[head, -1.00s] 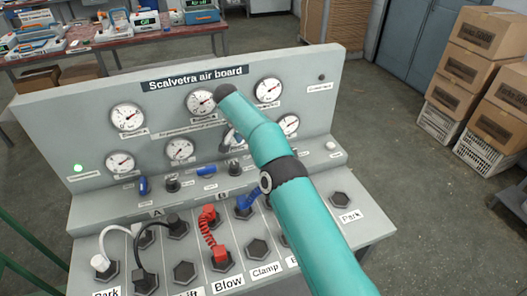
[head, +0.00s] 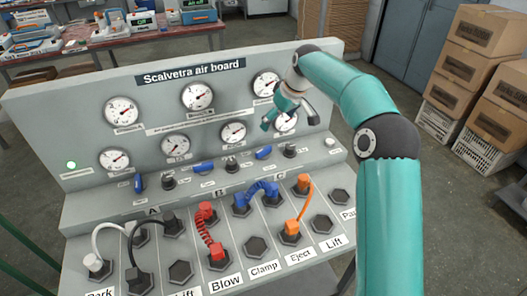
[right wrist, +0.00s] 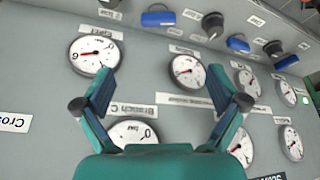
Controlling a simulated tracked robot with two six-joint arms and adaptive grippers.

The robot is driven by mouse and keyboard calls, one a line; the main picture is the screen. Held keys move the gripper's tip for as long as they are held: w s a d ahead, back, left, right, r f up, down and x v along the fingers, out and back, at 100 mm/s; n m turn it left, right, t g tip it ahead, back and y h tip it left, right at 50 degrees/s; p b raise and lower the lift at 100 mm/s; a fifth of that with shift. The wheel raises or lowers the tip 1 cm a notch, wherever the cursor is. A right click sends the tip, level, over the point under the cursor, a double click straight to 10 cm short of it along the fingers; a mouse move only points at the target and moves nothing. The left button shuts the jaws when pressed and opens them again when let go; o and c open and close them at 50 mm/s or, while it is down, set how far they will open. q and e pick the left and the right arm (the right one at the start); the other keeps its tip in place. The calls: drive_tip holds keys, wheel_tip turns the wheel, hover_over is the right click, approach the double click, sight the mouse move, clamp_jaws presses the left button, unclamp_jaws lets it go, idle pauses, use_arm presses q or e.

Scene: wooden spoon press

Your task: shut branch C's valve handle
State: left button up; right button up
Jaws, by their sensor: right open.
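Branch C's valve handle is taken to be the rightmost blue handle (head: 263,153) on the board's ledge. It lies roughly sideways, and also shows at the top of the right wrist view (right wrist: 158,18). My right gripper (head: 290,122) is open and empty in front of the upright panel, above that handle and clear of it. In the right wrist view its spread fingers (right wrist: 160,85) frame the gauge face. Two more blue handles sit further left: the middle one (head: 203,167) lies sideways, the left one (head: 139,182) stands more upright. My left gripper is not in view.
Round gauges (head: 198,97) cover the upright panel. Black knobs (head: 290,151) stand beside the handles. Below are hoses: white, black, red (head: 210,232), blue (head: 257,193) and orange (head: 305,208). Cardboard boxes (head: 492,75) stand at right, a tool bench (head: 110,45) behind.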

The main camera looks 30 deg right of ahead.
sight(264, 149)
drive_tip(key=p+x, duration=0.2)
drive_tip(key=x, duration=1.5)
drive_tip(key=shift+s+d+p, duration=0.15)
drive_tip(key=shift+p, duration=0.2)
drive_tip(key=c, duration=1.1)
drive_tip(key=shift+f+m+h+b, duration=0.2)
drive_tip(key=shift+m+h+b, duration=0.3)
drive_tip(key=shift+m+b, duration=0.75)
drive_tip(key=shift+c, duration=0.2)
drive_tip(key=shift+r+m+h+b, duration=0.15)
drive_tip(key=shift+m+h+b, duration=0.35)
drive_tip(key=shift+m, duration=0.45)
drive_tip(key=o, duration=1.1)
drive_tip(key=shift+o, duration=0.2)
